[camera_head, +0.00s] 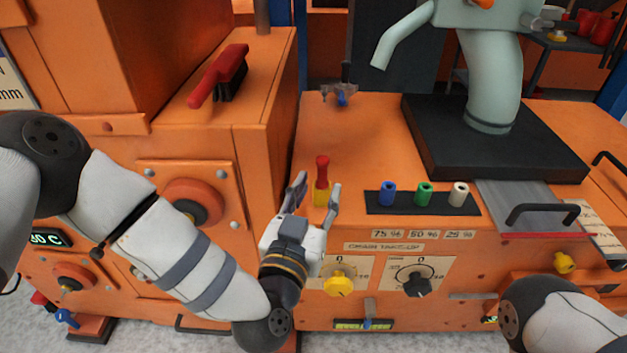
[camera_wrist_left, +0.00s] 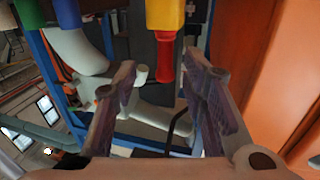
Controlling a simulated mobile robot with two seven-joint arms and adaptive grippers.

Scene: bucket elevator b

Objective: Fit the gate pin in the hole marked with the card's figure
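The gate pin (camera_head: 322,170), with a red handle, stands upright in a yellow base (camera_head: 321,196) on the orange machine top. In the left wrist view the red handle (camera_wrist_left: 166,56) shows upside down. My left gripper (camera_head: 318,193) is open, its fingers on either side of the pin in the head view; I see no clear contact. A black strip holds a blue socket (camera_head: 388,193), a green one (camera_head: 424,194) and a white one (camera_head: 459,194), above labels 75 %, 50 % and 25 %. A pale card (camera_head: 590,226) at right has writing too small to read.
A pale green spout (camera_head: 492,85) rises from a black plate (camera_head: 460,150) behind the sockets. A red-handled brush (camera_head: 222,76) lies on the left housing. A grey slide with a black handle (camera_head: 541,212) is right. My right forearm shows at bottom right.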

